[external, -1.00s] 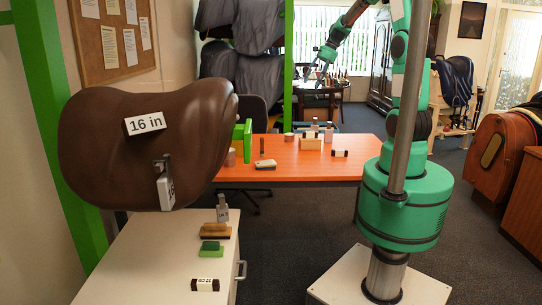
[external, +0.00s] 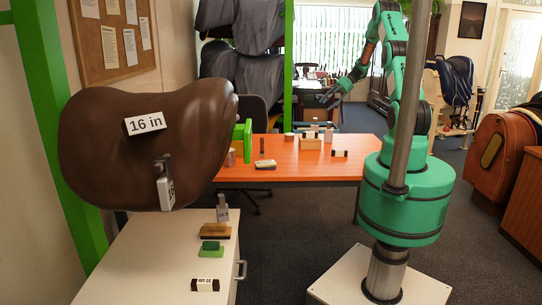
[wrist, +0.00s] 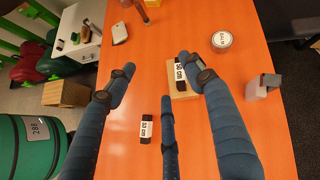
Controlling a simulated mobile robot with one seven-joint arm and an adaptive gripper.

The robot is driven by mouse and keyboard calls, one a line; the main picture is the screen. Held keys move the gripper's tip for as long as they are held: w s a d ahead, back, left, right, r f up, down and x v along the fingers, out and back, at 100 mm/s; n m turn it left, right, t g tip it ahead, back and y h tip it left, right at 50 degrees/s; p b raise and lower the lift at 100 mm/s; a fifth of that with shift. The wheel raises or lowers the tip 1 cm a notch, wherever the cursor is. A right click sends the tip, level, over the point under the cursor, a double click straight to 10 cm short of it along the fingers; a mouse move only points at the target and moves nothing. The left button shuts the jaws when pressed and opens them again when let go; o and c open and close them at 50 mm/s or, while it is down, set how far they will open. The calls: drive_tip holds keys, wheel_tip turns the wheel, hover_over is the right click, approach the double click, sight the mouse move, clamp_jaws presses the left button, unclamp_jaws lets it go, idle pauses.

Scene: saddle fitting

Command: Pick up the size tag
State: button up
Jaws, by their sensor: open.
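Several labelled blocks could be the size tag; I cannot tell which one is meant. A dark block with a white label (wrist: 144,128) lies on the orange table, and it shows in the external view (external: 339,153). Another dark labelled block (wrist: 180,73) rests on a wooden block (wrist: 187,91). A white "16 in" block (external: 145,124) is on the brown saddle, and a dark labelled block (external: 205,285) lies on the white cabinet. My gripper (wrist: 157,72) is open and empty above the orange table, apart from all of them; it also shows in the external view (external: 328,97).
The brown saddle (external: 95,165) stands at left above the white cabinet (external: 150,265). The table's front middle is clear.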

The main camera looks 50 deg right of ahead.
drive_tip(key=s+d+f+m+t+p, duration=0.1)
drive_tip(key=s+d+f+m+t, duration=0.1)
drive_tip(key=d+f, duration=0.7)
drive_tip(key=s+d+f+m+t, duration=0.2)
drive_tip(key=s+d+f+m, duration=0.2)
drive_tip(key=d+f, duration=0.5)
drive_tip(key=shift+d+m+t+y+p, duration=0.3)
drive_tip(key=shift+d+m+t+p, duration=0.1)
drive_tip(key=shift+m, duration=0.1)
drive_tip(key=shift+a+f, duration=0.15)
approach(328, 133)
drive_tip(key=shift+w+a+f+b, duration=0.2)
drive_tip(key=shift+w+a+f, duration=0.3)
drive_tip(key=shift+w+f, duration=0.25)
drive_tip(key=shift+w+a+f+b, duration=0.15)
drive_tip(key=shift+w+a+f, duration=0.4)
drive_tip(key=shift+w, duration=0.3)
drive_tip(key=shift+b+x, duration=0.35)
drive_tip(key=shift+x, duration=2.25)
